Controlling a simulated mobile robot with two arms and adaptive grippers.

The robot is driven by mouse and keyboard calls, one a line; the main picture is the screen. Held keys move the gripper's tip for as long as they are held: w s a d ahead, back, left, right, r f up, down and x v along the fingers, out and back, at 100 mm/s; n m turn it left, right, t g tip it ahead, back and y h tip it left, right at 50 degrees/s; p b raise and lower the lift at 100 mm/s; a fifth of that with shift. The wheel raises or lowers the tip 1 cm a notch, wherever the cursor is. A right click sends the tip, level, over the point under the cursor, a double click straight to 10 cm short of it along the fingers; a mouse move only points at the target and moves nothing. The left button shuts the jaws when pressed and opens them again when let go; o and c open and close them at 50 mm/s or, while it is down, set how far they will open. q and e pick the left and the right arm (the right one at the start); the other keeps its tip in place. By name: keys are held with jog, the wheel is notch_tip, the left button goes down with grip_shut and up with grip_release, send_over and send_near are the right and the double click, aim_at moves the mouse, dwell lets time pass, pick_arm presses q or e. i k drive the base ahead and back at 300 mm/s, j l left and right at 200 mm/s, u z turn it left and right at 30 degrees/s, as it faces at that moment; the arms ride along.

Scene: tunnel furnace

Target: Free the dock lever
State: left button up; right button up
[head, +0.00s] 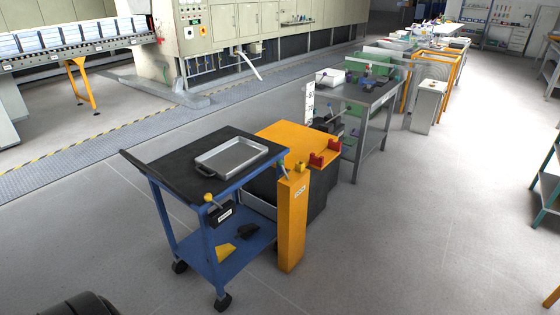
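A black box (221,215) with a pale label and a yellow knob (208,198) is on the cart's near side. Neither of my grippers is in view.
A grey metal tray (232,158) lies on the cart's black top. Behind the post is an orange-topped unit (290,137) with red brackets (317,160). A grey workbench (370,92) stands beyond. Grey floor (420,240) is clear in front and to the right.

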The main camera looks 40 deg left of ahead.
aim_at(281, 162)
jog(key=i+j+u, duration=0.1)
jog(key=u, duration=0.3)
jog(key=i+j+u, duration=0.1)
jog(key=u, duration=0.25)
jog(key=i+u, duration=0.2)
jog(key=u, duration=0.2)
